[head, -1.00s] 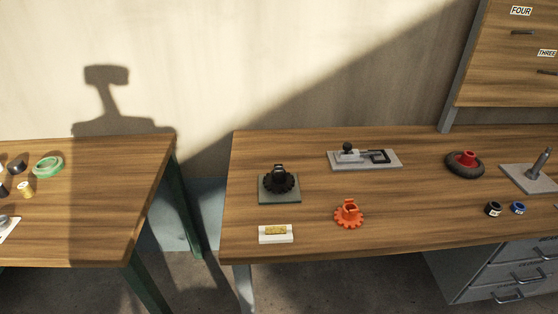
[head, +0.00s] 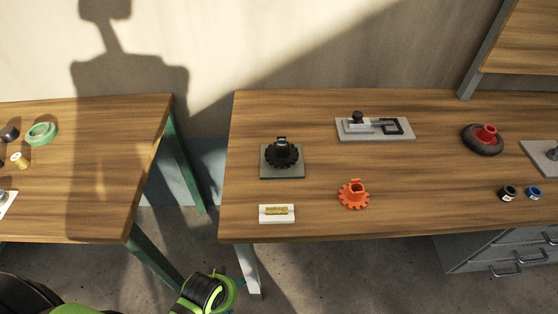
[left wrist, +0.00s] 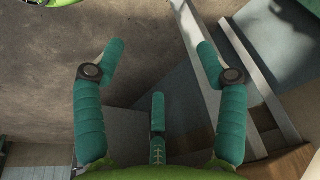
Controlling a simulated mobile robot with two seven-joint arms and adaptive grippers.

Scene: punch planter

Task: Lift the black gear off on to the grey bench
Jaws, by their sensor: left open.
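The black gear (head: 282,154) sits on a square grey base plate (head: 268,172) near the left end of the grey bench (head: 420,165), which has a wooden top and grey legs. A dark hub stands up from the gear's middle. My left arm shows low in the head view, below the bench's front edge and well apart from the gear. In the left wrist view my left gripper (left wrist: 158,55) has its teal fingers spread, with nothing between them. The gear is not visible in that view. My right gripper is not in view.
An orange gear (head: 353,196) and a white block with a brass-coloured piece (head: 277,213) lie in front of the black gear. A clamp plate (head: 374,129) and a red-hubbed wheel (head: 484,139) stand to the right. Bare wood lies between them. A green-legged table (head: 110,170) stands left across a gap.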

